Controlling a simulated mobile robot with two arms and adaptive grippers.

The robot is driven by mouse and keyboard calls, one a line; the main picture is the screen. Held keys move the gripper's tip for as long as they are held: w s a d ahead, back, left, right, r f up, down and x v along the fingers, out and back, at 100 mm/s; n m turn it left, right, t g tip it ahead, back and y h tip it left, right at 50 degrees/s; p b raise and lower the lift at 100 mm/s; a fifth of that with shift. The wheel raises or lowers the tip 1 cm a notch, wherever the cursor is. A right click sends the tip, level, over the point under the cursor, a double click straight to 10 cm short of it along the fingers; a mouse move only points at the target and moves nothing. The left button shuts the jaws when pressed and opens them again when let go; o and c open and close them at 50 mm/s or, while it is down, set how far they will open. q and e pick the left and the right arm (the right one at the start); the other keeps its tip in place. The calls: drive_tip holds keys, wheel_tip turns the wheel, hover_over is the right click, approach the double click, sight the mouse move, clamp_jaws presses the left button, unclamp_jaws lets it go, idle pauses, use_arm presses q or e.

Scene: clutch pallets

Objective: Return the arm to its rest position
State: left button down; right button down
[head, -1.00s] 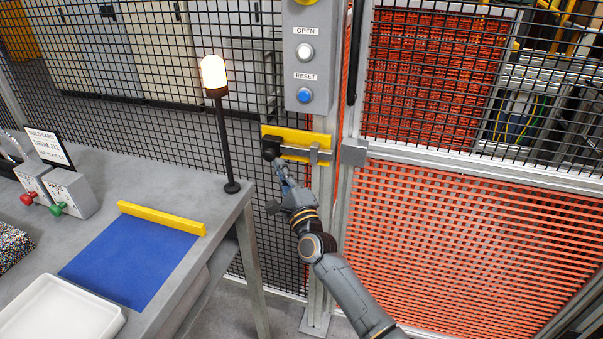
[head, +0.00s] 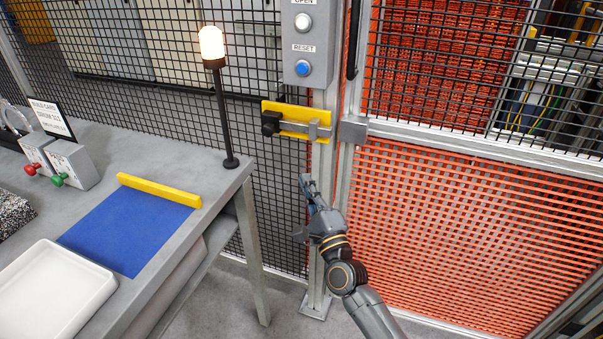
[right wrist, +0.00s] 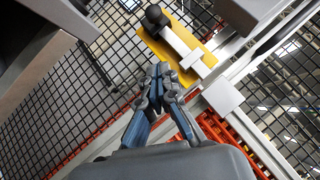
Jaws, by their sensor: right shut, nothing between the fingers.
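My right gripper (head: 307,182) is shut and empty in the head view, below the yellow latch plate (head: 294,113) on the fence post. It is apart from the latch and its black knob (head: 270,122). In the right wrist view my gripper's fingers (right wrist: 159,72) are together, with the yellow plate (right wrist: 200,55) and the black knob (right wrist: 155,17) beyond them. My left gripper is not in view.
A grey table (head: 190,150) stands at left with a blue mat (head: 128,228), a white tray (head: 55,295) and a lit lamp (head: 212,45). A button box (head: 303,45) is above the latch. Mesh fencing (head: 440,210) fills the right.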

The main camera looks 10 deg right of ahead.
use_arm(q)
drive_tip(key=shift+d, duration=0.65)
use_arm(e)
drive_tip(key=shift+s+f, duration=0.1)
drive_tip(key=shift+s, duration=0.1)
